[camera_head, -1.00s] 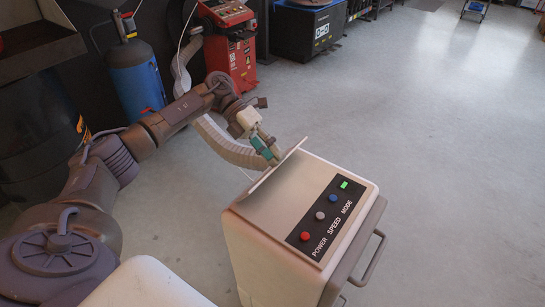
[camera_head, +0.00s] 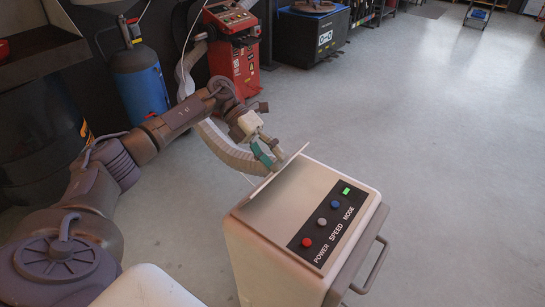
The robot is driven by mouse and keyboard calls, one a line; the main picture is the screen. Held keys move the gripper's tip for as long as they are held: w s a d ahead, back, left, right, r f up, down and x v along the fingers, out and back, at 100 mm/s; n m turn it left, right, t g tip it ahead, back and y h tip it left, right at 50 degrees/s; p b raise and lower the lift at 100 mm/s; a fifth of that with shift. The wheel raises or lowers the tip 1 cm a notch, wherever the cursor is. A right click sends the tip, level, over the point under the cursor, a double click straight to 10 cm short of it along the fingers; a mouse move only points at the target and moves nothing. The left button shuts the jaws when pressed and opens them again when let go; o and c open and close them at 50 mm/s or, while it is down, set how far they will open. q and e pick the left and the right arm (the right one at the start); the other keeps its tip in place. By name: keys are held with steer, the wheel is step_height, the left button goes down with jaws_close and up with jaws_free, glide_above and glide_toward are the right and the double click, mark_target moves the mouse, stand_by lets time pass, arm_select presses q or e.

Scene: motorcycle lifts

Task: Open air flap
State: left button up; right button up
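A white box-shaped unit (camera_head: 275,255) stands in front of me, with a light top panel (camera_head: 290,200). A thin pale flap (camera_head: 282,170) stands tilted up along the panel's far left edge. My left gripper (camera_head: 268,157), with teal on its fingers, is right at the flap's outer side, near its upper end. The fingertips are small and partly hidden by the flap, so I cannot tell whether they touch it or how far they are spread. My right gripper is not in view.
The unit's top has a black panel (camera_head: 328,227) with red, grey and blue buttons and a green light. A handle (camera_head: 373,268) sticks out at right. A ribbed hose (camera_head: 228,150) runs behind my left arm. A blue cylinder (camera_head: 139,88) and red machine (camera_head: 234,60) stand behind. Floor at right is clear.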

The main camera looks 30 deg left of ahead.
arm_select(q)
steer(key=v, duration=1.1)
steer(key=shift+a+r, duration=0.25)
steer(key=shift+a, duration=0.1)
